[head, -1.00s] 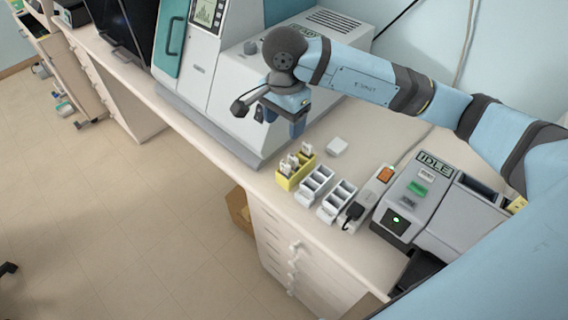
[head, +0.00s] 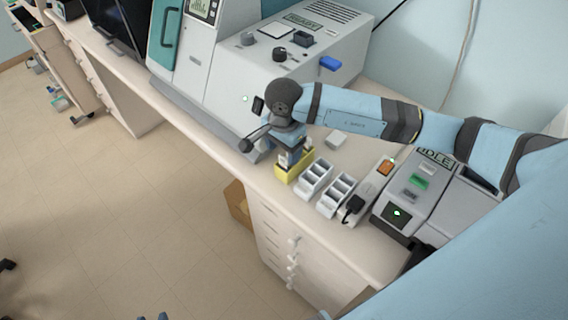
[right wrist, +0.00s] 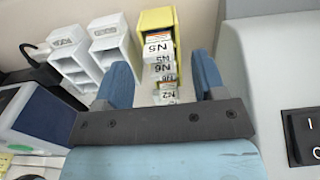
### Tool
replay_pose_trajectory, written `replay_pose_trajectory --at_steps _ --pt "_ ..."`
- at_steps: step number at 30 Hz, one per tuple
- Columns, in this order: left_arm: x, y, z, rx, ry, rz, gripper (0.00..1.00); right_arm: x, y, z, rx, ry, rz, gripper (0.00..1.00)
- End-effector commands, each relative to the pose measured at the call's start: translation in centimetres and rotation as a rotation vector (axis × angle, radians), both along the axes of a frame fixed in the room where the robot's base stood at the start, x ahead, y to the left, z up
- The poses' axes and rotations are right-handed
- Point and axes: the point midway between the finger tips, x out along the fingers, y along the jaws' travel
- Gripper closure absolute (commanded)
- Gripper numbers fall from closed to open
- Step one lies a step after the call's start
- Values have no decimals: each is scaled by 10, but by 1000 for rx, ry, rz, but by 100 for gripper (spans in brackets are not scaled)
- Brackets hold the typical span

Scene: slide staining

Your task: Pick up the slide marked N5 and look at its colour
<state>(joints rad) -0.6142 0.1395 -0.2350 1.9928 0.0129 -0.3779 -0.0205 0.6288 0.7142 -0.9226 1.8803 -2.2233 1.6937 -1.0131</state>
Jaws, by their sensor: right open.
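The yellow slide rack (head: 286,178) stands near the bench's front edge, and my right gripper (head: 291,158) is low over it, hiding most of its slides. In the right wrist view, the same rack (right wrist: 143,20) holds several white-labelled slides in a row. The slide marked N5 (right wrist: 157,46) is at the end near the rack's yellow end wall, with one marked N6 behind it and one marked N2 (right wrist: 168,95) farther down the row. The right gripper's two blue fingers (right wrist: 162,82) are spread on either side of the row, with nothing held. My left gripper is out of view.
Two white racks (head: 314,178) (head: 338,195) stand just right of the yellow one. A power strip (head: 371,188) and a device marked IDLE (head: 411,195) are farther right. A large grey machine (head: 270,75) stands close behind. A small white block (head: 337,139) lies behind the racks.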

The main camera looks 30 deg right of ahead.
Motion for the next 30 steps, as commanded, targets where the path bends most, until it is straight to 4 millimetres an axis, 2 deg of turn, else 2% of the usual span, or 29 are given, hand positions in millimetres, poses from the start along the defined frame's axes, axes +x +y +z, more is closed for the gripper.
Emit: replay_pose_trajectory --at_steps 1,6,14,15,22,30 --pt "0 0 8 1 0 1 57 -3 0 -5 2 5 -1 36" --pt "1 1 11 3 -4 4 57 -2 -1 -27 0 2 -1 36" --pt "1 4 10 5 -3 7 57 -1 -1 -33 0 -1 0 36" --pt "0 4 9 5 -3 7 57 -1 -1 -33 0 -1 0 38" --pt "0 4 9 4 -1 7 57 -1 -1 -32 0 -1 0 90" --pt "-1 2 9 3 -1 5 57 -1 -1 -32 0 -1 0 90"
